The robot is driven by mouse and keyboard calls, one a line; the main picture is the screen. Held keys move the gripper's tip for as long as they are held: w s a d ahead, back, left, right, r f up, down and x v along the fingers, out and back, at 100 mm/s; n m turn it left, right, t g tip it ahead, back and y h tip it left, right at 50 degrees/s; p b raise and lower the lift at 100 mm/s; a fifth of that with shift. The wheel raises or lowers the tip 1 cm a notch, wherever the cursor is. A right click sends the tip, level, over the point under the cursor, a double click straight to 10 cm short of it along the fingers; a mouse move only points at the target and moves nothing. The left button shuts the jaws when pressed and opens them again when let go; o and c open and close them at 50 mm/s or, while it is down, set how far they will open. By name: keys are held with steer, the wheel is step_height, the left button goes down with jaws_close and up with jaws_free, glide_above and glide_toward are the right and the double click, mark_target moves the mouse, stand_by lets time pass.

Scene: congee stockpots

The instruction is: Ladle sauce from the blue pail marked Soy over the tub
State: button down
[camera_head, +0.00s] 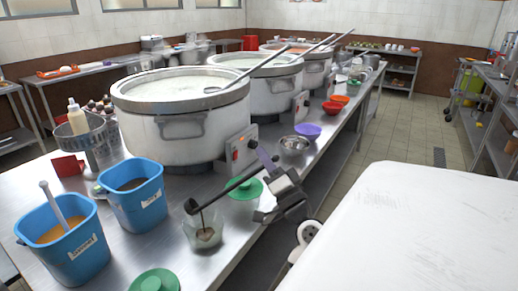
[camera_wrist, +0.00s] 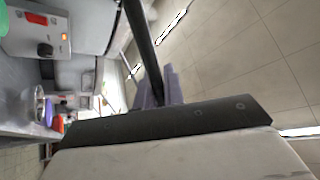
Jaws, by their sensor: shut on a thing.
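The blue pail marked Soy (camera_head: 136,214) stands on the steel counter, with dark sauce inside. The clear tub (camera_head: 192,238) stands to its right, near the counter's front edge, with some brown sauce in it. My gripper (camera_head: 266,168) is shut on the dark ladle (camera_head: 222,193), right of the tub. The ladle slants down to the left, its bowl above the tub, and a thin dark stream hangs from it into the tub. In the wrist view the ladle handle (camera_wrist: 142,40) runs up from the purple-grey fingers (camera_wrist: 160,88).
A second blue pail (camera_head: 70,255) with orange sauce and a white-handled utensil stands at front left. Green lids (camera_head: 155,281) (camera_head: 246,189) lie near the tub. A large stockpot (camera_head: 165,140) and its control box (camera_head: 240,150) stand behind. A metal bowl (camera_head: 294,146) is to the right.

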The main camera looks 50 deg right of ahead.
steer(key=s+d+f+m+g+h+b, duration=0.1)
steer(key=s+d+f+m+h+b, duration=0.2)
steer(key=f+m+h+b, duration=0.2)
steer(key=shift+d+f+m+g+h, duration=0.2)
steer(key=shift+f+m+g+h, duration=0.2)
steer(key=shift+f+m, duration=1)
steer(key=shift+r, duration=0.15)
stand_by(0.6)
step_height(320, 180, up, 6)
steer(key=p, duration=0.3)
steer(key=shift+p, duration=0.35)
